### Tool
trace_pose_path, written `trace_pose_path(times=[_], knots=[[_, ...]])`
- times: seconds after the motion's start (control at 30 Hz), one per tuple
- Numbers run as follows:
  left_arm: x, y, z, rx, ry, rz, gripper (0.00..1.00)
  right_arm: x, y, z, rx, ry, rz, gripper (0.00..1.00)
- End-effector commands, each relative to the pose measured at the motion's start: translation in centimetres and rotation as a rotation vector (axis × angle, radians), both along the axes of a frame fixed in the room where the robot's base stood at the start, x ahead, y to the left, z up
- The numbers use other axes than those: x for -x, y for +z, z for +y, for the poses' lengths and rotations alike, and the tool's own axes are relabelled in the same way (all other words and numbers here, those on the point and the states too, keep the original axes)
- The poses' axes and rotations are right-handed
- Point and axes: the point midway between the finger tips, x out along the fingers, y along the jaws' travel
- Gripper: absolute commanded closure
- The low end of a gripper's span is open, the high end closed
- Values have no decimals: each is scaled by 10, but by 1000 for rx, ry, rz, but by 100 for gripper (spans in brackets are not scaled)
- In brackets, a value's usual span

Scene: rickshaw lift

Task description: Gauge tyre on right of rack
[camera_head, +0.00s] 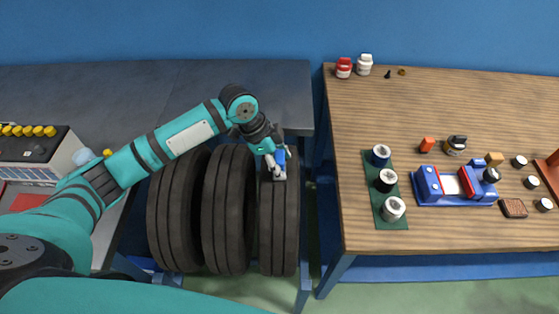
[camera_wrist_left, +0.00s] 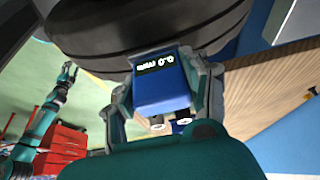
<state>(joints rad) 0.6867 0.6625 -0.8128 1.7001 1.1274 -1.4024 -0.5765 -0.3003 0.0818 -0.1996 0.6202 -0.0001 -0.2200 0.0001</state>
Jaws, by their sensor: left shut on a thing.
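Three dark tyres stand upright side by side in a rack below the grey bench. The right tyre (camera_head: 280,225) is the one under my left gripper (camera_head: 276,168), which reaches down to its top. In the left wrist view my left gripper (camera_wrist_left: 165,105) is shut on a blue gauge (camera_wrist_left: 162,88) with a small dark display. The gauge's far end is close against the tyre tread (camera_wrist_left: 150,35); I cannot tell whether it touches. The middle tyre (camera_head: 229,220) and left tyre (camera_head: 175,225) stand beside it.
A wooden table (camera_head: 450,110) stands to the right, with a green mat (camera_head: 384,213) holding several cans and a blue device (camera_head: 455,186). The grey bench (camera_head: 150,95) lies behind the tyres. A red tool cabinet (camera_wrist_left: 62,142) shows in the left wrist view.

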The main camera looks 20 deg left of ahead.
Motion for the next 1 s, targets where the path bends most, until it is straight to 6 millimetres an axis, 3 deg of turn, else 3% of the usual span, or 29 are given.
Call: trace_pose_path(times=[1.0], knots=[[0, -6, 0, 0, 0, 0, 79, 0, -1, 3, -4, 0, 0, 60]])
